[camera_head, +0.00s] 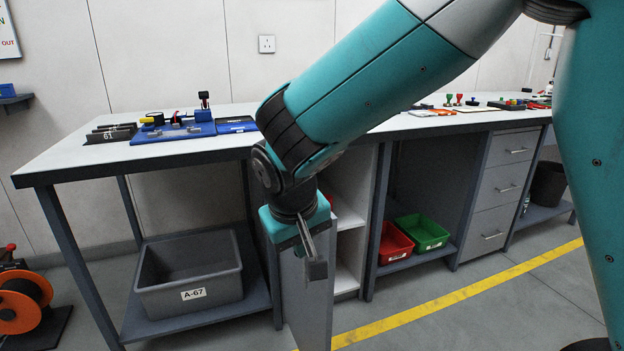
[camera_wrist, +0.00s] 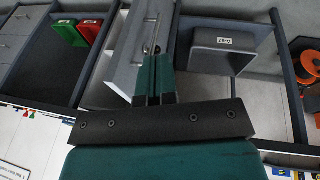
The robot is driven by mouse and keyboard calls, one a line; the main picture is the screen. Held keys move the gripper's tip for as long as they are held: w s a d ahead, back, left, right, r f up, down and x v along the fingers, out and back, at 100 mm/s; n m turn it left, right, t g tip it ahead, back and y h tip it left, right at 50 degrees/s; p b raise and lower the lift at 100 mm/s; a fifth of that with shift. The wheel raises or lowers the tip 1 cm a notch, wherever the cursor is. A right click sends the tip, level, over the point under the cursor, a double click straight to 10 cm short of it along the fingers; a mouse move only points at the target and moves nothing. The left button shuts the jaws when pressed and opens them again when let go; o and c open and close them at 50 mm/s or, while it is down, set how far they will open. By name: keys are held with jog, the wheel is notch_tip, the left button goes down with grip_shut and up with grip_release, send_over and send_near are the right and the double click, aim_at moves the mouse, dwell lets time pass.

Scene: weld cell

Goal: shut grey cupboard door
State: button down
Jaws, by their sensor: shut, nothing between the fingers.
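The grey cupboard door (camera_head: 305,305) stands open under the workbench and sticks out toward me, seen nearly edge-on. The cupboard's pale inside with shelves (camera_head: 347,218) shows to the right of it. My gripper (camera_head: 316,268) is shut and empty, pointing down at the upper part of the door; whether it touches the door I cannot tell. In the wrist view the shut fingers (camera_wrist: 155,70) are at the door (camera_wrist: 142,32), with a thin metal handle (camera_wrist: 152,40) just beyond the fingertips. My arm hides part of the cupboard front.
A grey bin (camera_head: 190,278) labelled A-67 sits on the low shelf left of the door. Red (camera_head: 394,243) and green (camera_head: 422,232) bins stand in the bay to the right, beside a drawer unit (camera_head: 505,180). A cable reel (camera_head: 22,300) is at far left. A yellow line crosses the floor.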

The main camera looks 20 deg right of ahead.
jog(key=w+a+r+m+t+h+p, duration=0.2)
jog(key=w+r+h+p, duration=0.1)
jog(key=w+r+p, duration=0.25)
jog(key=w+d+f+b, duration=0.2)
jog(key=w+d+f, duration=0.2)
jog(key=d+f, duration=0.4)
jog(key=shift+w+d+f, duration=0.2)
jog(key=shift+w+f, duration=0.1)
jog(key=shift+f, duration=0.1)
jog(key=shift+d, duration=0.1)
